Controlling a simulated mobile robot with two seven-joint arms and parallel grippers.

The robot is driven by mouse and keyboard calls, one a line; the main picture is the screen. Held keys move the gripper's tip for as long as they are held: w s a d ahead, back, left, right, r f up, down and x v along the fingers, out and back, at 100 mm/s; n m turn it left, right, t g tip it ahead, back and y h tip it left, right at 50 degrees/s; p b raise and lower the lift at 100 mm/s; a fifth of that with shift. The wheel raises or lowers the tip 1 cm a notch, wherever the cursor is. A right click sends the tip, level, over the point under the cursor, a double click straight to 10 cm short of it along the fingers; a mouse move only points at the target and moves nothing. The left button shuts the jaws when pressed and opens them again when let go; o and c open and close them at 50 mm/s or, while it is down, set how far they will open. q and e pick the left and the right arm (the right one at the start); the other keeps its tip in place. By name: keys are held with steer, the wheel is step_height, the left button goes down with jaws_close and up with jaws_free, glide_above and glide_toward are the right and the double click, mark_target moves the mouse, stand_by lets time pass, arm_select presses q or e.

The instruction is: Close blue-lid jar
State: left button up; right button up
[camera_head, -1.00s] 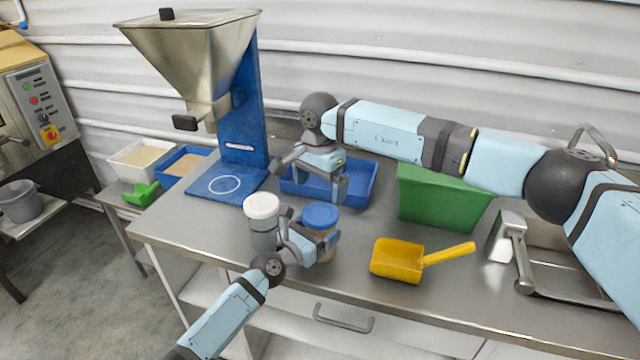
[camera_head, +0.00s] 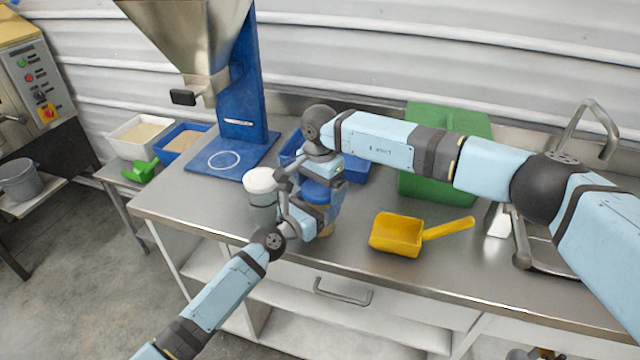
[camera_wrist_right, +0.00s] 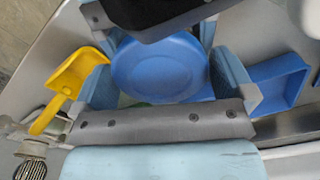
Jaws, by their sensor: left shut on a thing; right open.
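The blue-lid jar (camera_head: 326,231) stands upright on the steel counter, its blue lid (camera_head: 316,193) resting on top. How tightly the lid sits cannot be told. My left gripper (camera_head: 308,222) is shut on the jar body below the lid and hides part of it. My right gripper (camera_head: 311,188) points down over the lid, open, with its fingers at either side. In the right wrist view the blue lid (camera_wrist_right: 160,68) lies between the two spread fingers; whether they touch it is unclear.
A white-lid jar (camera_head: 261,205) stands close left of my grippers. A yellow scoop (camera_head: 397,236) lies to the right. Behind are a blue tray (camera_head: 357,168), a green bin (camera_head: 425,188) and the hopper stand (camera_head: 240,125). A sink is at far right.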

steer(key=c, duration=0.7)
steer(key=shift+c, duration=0.2)
steer(key=o, duration=0.7)
steer(key=shift+o, duration=0.2)
step_height(320, 180, up, 12)
arm_select(q)
steer(key=o, duration=1.6)
steer(key=shift+s, duration=0.1)
steer(key=p+v, duration=0.1)
steer(key=v, duration=1.2)
steer(key=shift+s+a, duration=0.25)
steer(key=shift+s, duration=0.05)
arm_select(e)
steer(key=shift+r, duration=0.65)
